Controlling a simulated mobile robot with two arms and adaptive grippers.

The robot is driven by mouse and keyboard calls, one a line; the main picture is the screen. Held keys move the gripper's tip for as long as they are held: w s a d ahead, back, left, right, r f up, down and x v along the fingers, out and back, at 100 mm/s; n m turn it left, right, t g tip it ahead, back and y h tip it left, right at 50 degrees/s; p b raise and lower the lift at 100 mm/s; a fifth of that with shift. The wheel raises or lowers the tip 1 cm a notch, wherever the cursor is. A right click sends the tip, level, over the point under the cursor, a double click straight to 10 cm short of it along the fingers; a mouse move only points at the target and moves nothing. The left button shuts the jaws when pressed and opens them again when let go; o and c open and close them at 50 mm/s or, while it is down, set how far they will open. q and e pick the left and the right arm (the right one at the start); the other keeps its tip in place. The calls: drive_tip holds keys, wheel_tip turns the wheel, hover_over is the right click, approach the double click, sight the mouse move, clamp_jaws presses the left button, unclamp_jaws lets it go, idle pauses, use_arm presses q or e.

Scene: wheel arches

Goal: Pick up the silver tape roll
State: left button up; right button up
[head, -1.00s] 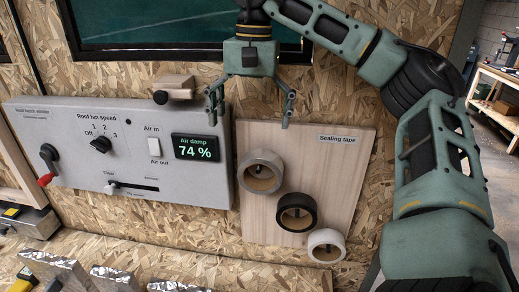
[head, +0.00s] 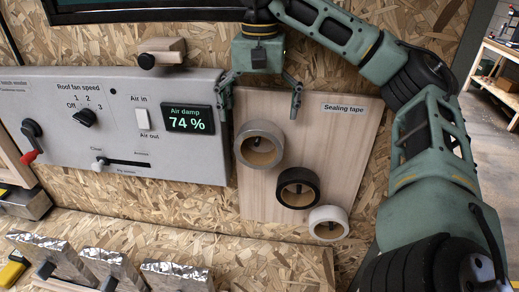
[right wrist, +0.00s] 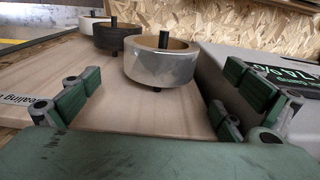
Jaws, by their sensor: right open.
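The silver tape roll (head: 260,146) hangs on a peg at the upper left of the wooden sealing tape board (head: 345,150). In the right wrist view the silver roll (right wrist: 162,64) is a shiny ring around a dark peg, beyond and between my fingers. My right gripper (head: 261,98) is open, its fingers pointing down just above the silver roll and apart from it. In the right wrist view both finger pairs of the gripper (right wrist: 150,105) are spread wide with nothing between them. My left gripper does not show.
A black tape roll (head: 297,188) and a white tape roll (head: 328,223) hang lower right on the board. Left of the silver roll is a grey control panel (head: 70,135) with an air damp display (head: 188,119). Foil-covered blocks (head: 110,265) stand at the bottom left.

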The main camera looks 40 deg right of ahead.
sight(260, 125)
drive_tip(key=shift+f, duration=0.2)
drive_tip(key=shift+s+a+f, duration=0.1)
drive_tip(key=shift+f, duration=0.2)
wheel_tip(260, 125, down, 5)
drive_tip(key=shift+f+b, duration=0.1)
drive_tip(key=shift+b, duration=1)
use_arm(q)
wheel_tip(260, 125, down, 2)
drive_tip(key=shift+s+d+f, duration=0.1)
use_arm(e)
drive_tip(key=shift+c, duration=0.8)
drive_tip(key=c, duration=0.9)
drive_tip(key=shift+o, duration=0.2)
drive_tip(key=shift+r, duration=0.2)
